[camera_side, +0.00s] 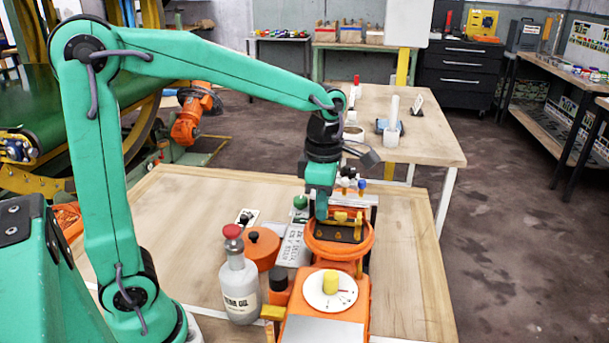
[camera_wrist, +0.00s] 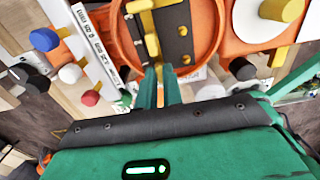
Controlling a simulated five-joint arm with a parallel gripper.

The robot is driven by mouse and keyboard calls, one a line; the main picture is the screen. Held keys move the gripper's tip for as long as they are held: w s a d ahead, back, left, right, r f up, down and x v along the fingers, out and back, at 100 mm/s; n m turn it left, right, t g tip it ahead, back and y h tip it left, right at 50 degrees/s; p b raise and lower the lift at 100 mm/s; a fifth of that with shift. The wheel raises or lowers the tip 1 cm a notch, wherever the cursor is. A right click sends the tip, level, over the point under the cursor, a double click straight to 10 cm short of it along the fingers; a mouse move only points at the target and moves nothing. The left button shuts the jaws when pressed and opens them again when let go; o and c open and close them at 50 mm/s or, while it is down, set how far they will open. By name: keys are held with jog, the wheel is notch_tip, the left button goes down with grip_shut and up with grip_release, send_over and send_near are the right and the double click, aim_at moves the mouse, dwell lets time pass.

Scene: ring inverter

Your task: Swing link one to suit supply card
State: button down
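The orange unit (camera_side: 330,313) has a raised orange ring (camera_side: 366,245), also seen in the wrist view (camera_wrist: 217,38). Inside the ring is a dark block with yellow links; one yellow link (camera_wrist: 139,6) lies at the top of the wrist view. A white card with black lettering (camera_side: 293,247) stands left of the ring; its text is too small to read. My gripper (camera_wrist: 161,70) points down at the ring, its two green fingertips close together over the ring's near edge. Whether they touch or hold a link is unclear.
Blue (camera_wrist: 43,39), red (camera_wrist: 90,97) and other coloured knobs stand beside a lettered white strip (camera_wrist: 95,45). A white dial with a yellow knob (camera_side: 330,285) is at the unit's front. An oil bottle (camera_side: 240,290) and orange round container (camera_side: 262,250) stand left. The bench's right side is clear.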

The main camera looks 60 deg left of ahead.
jog(key=shift+m, duration=0.3)
jog(key=m, duration=0.8)
jog(key=shift+m, duration=0.4)
jog(key=m, duration=0.4)
jog(key=shift+m, duration=2.2)
jog(key=c, duration=1.5)
grip_release()
jog(key=shift+c, duration=0.2)
